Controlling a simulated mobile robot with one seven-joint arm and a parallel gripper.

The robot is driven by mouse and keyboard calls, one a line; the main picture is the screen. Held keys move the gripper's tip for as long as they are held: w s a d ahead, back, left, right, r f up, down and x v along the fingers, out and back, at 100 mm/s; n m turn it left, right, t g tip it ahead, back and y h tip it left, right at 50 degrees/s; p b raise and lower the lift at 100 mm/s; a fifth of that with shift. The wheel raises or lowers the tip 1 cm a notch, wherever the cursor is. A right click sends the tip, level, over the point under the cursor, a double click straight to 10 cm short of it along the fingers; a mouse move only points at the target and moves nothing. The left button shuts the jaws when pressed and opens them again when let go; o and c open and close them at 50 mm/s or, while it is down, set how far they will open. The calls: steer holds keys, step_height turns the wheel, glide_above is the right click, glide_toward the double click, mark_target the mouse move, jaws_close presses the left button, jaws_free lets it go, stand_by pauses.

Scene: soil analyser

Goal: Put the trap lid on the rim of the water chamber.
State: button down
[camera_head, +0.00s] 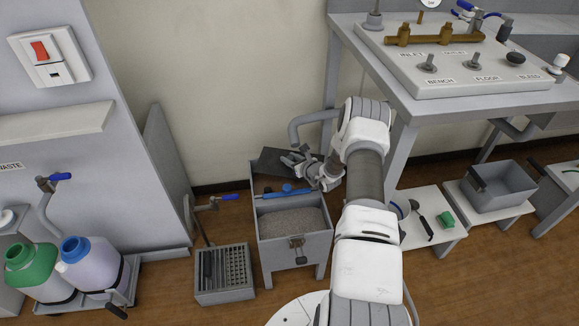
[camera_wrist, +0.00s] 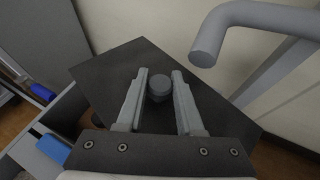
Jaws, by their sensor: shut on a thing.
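The trap lid is a dark square plate with a round knob. It shows in the head view (camera_head: 270,160) and fills the middle of the wrist view (camera_wrist: 115,68). My gripper (camera_wrist: 161,86) is shut on the lid's knob (camera_wrist: 159,92); in the head view my gripper (camera_head: 300,160) is beside the lid. The lid is held at the back of a grey trap box (camera_head: 292,249) on legs and looks tilted in the head view. The box's front compartment holds grey sediment. The rear part, which looks like the water chamber, is largely hidden by the lid and my gripper.
A blue-handled valve (camera_head: 290,189) crosses the trap box. A grey pipe (camera_head: 300,125) bends down behind it, close to the lid in the wrist view (camera_wrist: 209,45). A grated drain box (camera_head: 224,277) stands at left. The bench (camera_head: 400,105) is at right.

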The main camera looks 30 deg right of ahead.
steer(key=shift+f+b, duration=0.3)
steer(key=shift+f, duration=0.9)
steer(key=shift+f, duration=0.15)
steer(key=c, duration=0.5)
jaws_free()
steer(key=shift+c, duration=0.2)
